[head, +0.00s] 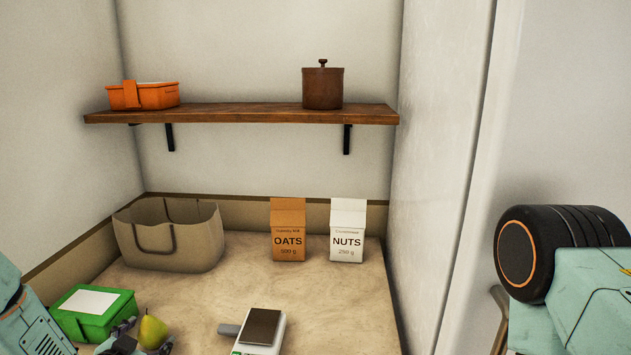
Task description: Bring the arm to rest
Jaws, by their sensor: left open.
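My left gripper (140,341) is at the bottom left, low over the counter and partly cut off by the lower edge. It is open. A yellow-green pear (153,329) shows right at its fingers, its lower part hidden by them; I cannot tell whether they touch it. A green box with a white top (76,315) is just left of the gripper. My left arm (32,325) comes in at the lower left corner. My right arm (590,295) fills the lower right, and its gripper is out of view.
On the counter (330,315) are a beige bag (185,258), an oats packet (288,245), a nuts packet (347,243) and a scale with a dark plate (262,326). A wooden shelf (240,113) above holds an orange basket (155,98) and a brown lidded pot (322,90).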

